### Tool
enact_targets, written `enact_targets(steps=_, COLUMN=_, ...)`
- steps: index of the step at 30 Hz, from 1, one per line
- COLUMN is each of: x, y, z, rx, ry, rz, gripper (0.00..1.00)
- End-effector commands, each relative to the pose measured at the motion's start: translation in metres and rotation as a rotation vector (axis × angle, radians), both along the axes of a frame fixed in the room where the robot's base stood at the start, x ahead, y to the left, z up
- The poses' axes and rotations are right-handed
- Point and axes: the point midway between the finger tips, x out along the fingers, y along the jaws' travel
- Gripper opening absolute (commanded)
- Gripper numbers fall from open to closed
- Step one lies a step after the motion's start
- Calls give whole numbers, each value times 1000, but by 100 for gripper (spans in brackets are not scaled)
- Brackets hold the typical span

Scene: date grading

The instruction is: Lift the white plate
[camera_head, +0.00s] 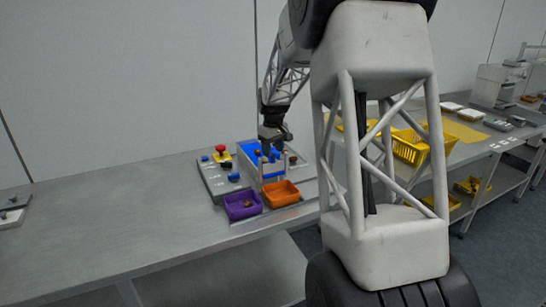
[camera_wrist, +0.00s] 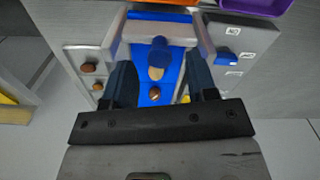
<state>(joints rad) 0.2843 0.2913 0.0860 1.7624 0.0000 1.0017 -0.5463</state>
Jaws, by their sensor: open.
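A pale, whitish plate (camera_wrist: 158,30) stands across the blue chute (camera_wrist: 151,96), between two light side posts, in the wrist view. In the head view its light frame (camera_head: 261,168) shows at the front end of the blue chute (camera_head: 252,150), partly hidden by my gripper. My gripper (camera_wrist: 160,68) is open, with one dark finger on each side of the chute. In the head view my gripper (camera_head: 273,146) hangs over the chute. I cannot tell whether the fingers touch the plate. A tan rounded piece and a brown date (camera_wrist: 154,92) lie between the fingers.
An orange bin (camera_head: 280,194) and a purple bin (camera_head: 242,204) stand in front of the chute. A red button (camera_head: 220,149) on a yellow base and a blue knob (camera_head: 234,177) are to its left. The bench's left part (camera_head: 110,220) is mostly clear.

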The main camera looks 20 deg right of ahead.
Motion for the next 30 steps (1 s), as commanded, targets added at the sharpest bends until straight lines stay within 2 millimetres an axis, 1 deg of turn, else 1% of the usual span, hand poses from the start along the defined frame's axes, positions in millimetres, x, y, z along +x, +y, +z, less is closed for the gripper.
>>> enact_targets(steps=3, x=0, y=0, z=-14, rx=0, ry=2, rz=0, gripper=52)
enact_targets(steps=9, x=0, y=0, z=-28, rx=1, ry=1, rz=0, gripper=52)
enact_targets(steps=20, x=0, y=0, z=-31, rx=0, ry=0, rz=0, gripper=52)
enact_targets(steps=23, x=0, y=0, z=-31, rx=0, ry=0, rz=0, gripper=39)
enact_targets(steps=30, x=0, y=0, z=-31, rx=0, ry=0, rz=0, gripper=2)
